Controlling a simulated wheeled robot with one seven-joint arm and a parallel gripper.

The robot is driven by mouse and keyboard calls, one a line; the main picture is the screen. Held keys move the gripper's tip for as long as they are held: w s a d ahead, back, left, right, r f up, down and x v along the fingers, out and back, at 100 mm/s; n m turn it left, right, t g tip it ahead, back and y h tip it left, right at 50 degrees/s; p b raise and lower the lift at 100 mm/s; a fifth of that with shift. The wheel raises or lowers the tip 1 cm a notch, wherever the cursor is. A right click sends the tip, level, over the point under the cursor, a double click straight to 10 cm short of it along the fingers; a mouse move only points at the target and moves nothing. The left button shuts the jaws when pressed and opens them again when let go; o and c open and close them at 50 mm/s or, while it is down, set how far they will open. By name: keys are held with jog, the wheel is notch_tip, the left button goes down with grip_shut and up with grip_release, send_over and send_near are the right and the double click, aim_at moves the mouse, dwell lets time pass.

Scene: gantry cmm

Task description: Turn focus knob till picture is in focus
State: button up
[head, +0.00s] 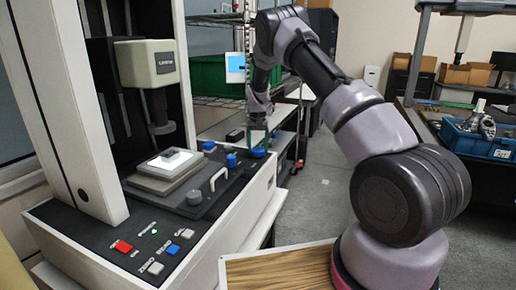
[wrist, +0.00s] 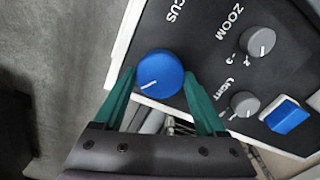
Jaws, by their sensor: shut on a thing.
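The blue round focus knob (wrist: 160,73) sits on the black panel beside partly visible lettering ending in "CUS"; a white mark on it points to the lower left. My gripper (wrist: 159,78) has its green fingers on both sides of the knob and is shut on it. In the head view my gripper (head: 257,133) reaches down to the front right corner of the machine, where the blue knob (head: 258,152) shows below it. A small screen (head: 236,65) with blue and white areas stands behind; its picture is too small to judge for sharpness.
Grey zoom knob (wrist: 257,42) and light knob (wrist: 244,104) lie right of the blue knob, with a blue button (wrist: 287,115) beyond. The measuring head (head: 147,63) hangs over the stage (head: 170,163).

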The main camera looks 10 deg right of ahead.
aim_at(258, 149)
dwell(0.4)
jog(key=o, duration=1.3)
jog(key=shift+r, duration=0.1)
notch_tip(258, 149, up, 11)
jog(key=shift+f, duration=0.15)
